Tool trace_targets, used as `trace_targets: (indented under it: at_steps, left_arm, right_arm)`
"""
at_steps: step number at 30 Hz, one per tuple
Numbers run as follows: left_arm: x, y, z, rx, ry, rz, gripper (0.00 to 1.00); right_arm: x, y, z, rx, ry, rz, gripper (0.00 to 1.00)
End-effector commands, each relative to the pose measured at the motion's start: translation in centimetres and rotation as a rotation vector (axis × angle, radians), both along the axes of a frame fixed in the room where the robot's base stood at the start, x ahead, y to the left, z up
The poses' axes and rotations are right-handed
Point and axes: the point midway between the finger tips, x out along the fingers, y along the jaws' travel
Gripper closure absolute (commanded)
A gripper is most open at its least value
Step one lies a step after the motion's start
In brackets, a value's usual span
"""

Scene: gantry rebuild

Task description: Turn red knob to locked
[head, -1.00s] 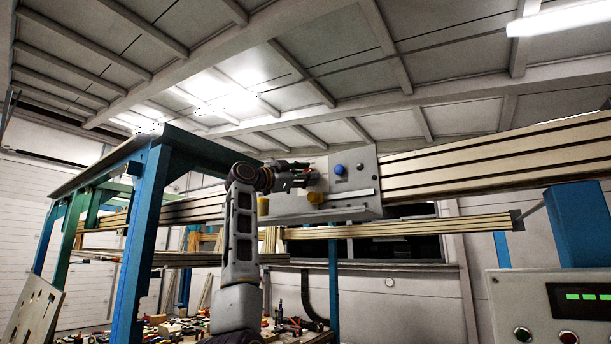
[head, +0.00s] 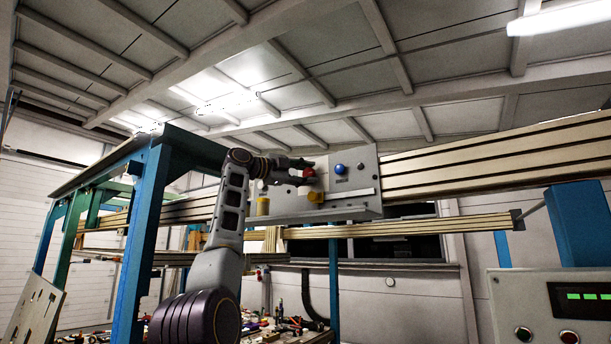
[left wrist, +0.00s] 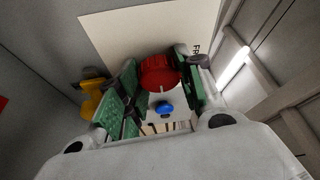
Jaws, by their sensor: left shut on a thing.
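The red knob (head: 309,174) is on the grey panel (head: 366,170) that is mounted on the gantry beam. My left gripper (head: 304,172) reaches it from the left and is shut on it. In the left wrist view the red knob (left wrist: 160,72) sits between the green-padded fingers of my left gripper (left wrist: 160,88). A pale label plate (left wrist: 115,38) lies behind the knob, with a few letters showing; the rest of its text is hidden. I cannot read the knob's setting. My right gripper is in neither view.
Light gantry rails (head: 500,160) run right. A control box (head: 530,310) is at lower right.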

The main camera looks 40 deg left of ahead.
Motion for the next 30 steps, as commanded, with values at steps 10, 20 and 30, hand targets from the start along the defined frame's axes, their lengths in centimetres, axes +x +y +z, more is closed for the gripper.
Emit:
trace_targets:
  at_steps: [10, 20, 30]
  left_arm:
    - [0.17, -0.08, -0.25, 0.039, 0.011, -0.002, 0.87]
    - [0.19, -0.09, -0.27, 0.039, 0.012, -0.002, 0.57]
    - [0.09, -0.05, -0.1, 0.038, 0.008, -0.001, 0.42]
  right_arm:
    - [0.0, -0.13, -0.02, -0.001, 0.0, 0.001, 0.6]
    - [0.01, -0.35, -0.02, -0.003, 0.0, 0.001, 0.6]
    - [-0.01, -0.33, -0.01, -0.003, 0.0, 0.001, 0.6]
